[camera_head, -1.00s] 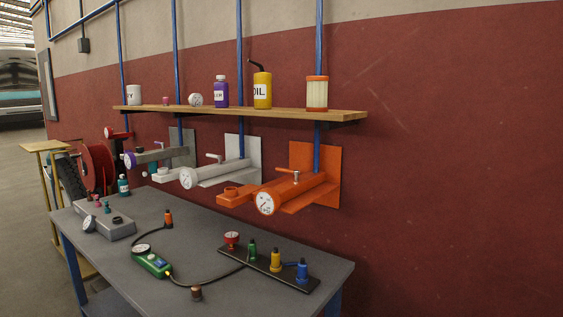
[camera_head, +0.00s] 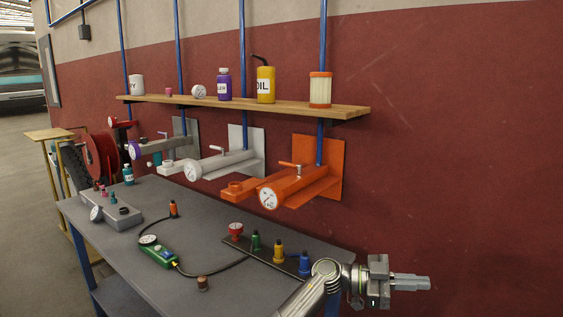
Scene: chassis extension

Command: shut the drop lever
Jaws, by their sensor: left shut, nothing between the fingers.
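Three wall-mounted pipe units with gauges hang above the bench: an orange one (camera_head: 305,184), a white one (camera_head: 226,163) and a grey one (camera_head: 165,146). Small levers stand on top of the orange unit (camera_head: 292,165) and the white unit (camera_head: 214,149). I cannot tell which is the drop lever, nor clearly what position each is in. My left gripper (camera_head: 412,283) is at the lower right, shut and empty, pointing right. It is well apart from the units, below and right of the orange one. My right gripper is not in view.
The grey bench (camera_head: 130,255) bears a green tester (camera_head: 159,254), a black strip of coloured fittings (camera_head: 268,254) and a grey box (camera_head: 107,211). A wooden shelf (camera_head: 240,103) with bottles and cans runs above the units. The red wall right of the orange unit is bare.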

